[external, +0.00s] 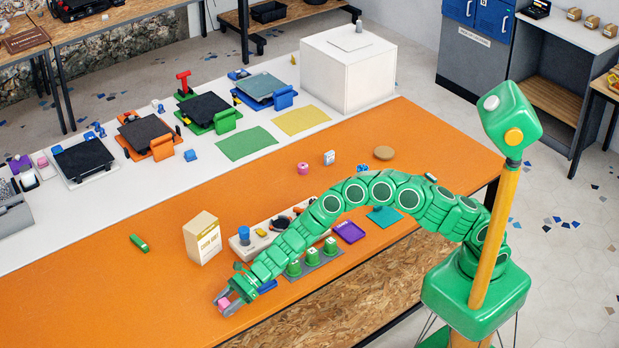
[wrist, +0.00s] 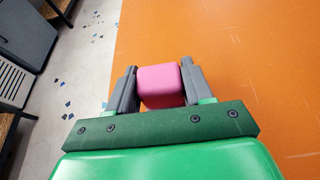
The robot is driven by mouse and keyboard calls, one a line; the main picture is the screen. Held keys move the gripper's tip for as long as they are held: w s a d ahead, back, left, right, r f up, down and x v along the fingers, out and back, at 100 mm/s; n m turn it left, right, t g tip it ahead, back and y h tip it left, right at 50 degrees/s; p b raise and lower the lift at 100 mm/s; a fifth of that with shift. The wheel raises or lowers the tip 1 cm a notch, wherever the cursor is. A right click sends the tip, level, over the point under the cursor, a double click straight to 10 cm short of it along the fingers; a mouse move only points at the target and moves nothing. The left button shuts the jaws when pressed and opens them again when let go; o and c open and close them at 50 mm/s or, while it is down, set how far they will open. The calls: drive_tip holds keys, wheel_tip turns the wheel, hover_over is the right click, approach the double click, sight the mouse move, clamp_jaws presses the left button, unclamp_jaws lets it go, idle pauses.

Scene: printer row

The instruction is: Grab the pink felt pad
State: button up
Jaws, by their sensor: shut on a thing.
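The pink felt pad (external: 224,303) shows as a small rounded block near the front edge of the orange table. In the wrist view the pink pad (wrist: 160,87) sits squarely between the two grey fingers, touching both. My gripper (external: 227,300) is shut on it; the fingers also show in the wrist view (wrist: 159,76). I cannot tell whether the pad touches the table or is slightly above it. Its underside is hidden.
The beige carton (external: 203,238) stands behind my gripper. Green cups (external: 312,257) and a purple tray (external: 348,232) lie to the right, partly under my arm. A green block (external: 139,243) lies at left. The orange table's (external: 110,310) front left area is clear.

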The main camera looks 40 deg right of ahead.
sight(224, 302)
drive_tip(key=shift+r, duration=0.55)
wheel_tip(224, 302, up, 2)
drive_tip(key=shift+r, duration=0.2)
drive_tip(key=s+d+r, duration=0.7)
drive_tip(key=d+r, duration=0.2)
drive_tip(key=d, duration=0.2)
drive_tip(key=shift+s+d+r, duration=0.2)
drive_tip(key=shift+d+r, duration=0.1)
drive_tip(key=shift+d, duration=0.1)
